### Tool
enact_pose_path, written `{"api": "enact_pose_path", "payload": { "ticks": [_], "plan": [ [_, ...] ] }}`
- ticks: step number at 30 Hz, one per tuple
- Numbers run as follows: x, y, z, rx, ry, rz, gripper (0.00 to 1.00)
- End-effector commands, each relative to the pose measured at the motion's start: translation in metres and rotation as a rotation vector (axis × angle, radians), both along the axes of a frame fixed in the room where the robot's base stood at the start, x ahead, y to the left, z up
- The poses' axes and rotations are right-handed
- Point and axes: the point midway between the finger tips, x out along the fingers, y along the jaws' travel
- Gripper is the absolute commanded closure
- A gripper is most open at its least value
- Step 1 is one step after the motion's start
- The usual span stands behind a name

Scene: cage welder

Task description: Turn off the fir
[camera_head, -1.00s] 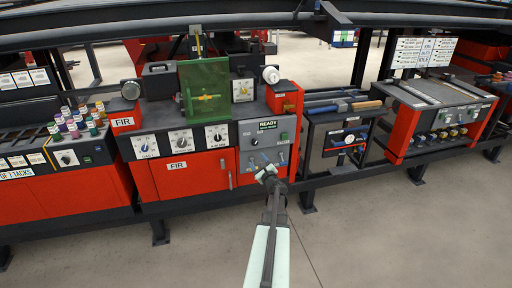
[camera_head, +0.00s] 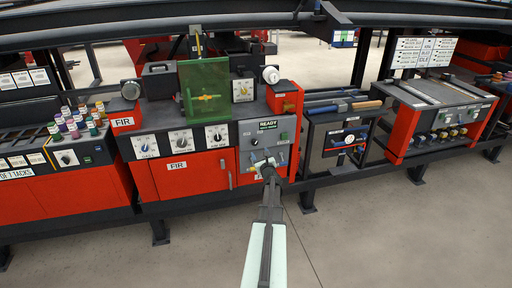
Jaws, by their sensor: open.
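The red and grey station labelled FIR (camera_head: 125,122) stands left of centre, with several dials on its front and a second FIR label (camera_head: 177,166) on its red door. Small knobs or switches sit on that panel; the lower ones are partly hidden by my gripper. My gripper (camera_head: 262,163) is at the panel's lower part, in front of or against it; I cannot tell if it touches. Its fingers are small here, and it appears open with nothing held.
A green see-through shield (camera_head: 206,91) stands on top of the station. A red cabinet with coloured spools (camera_head: 82,120) is at left. The floor in front is clear.

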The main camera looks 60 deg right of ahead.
Motion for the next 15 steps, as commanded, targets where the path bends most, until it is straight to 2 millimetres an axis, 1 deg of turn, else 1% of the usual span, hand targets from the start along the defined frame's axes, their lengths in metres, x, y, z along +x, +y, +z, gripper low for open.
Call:
{"api": "enact_pose_path", "payload": {
  "ticks": [1,6,12,15],
  "plan": [
    [0.009,-0.010,-0.001,0.000,-0.001,0.001,0.37],
    [0.030,-0.032,0.000,-0.001,-0.001,0.000,0.37],
    [0.049,-0.050,-0.001,0.000,0.000,0.000,0.37],
    [0.054,-0.054,0.000,0.000,0.000,0.000,0.37]
  ]
}}
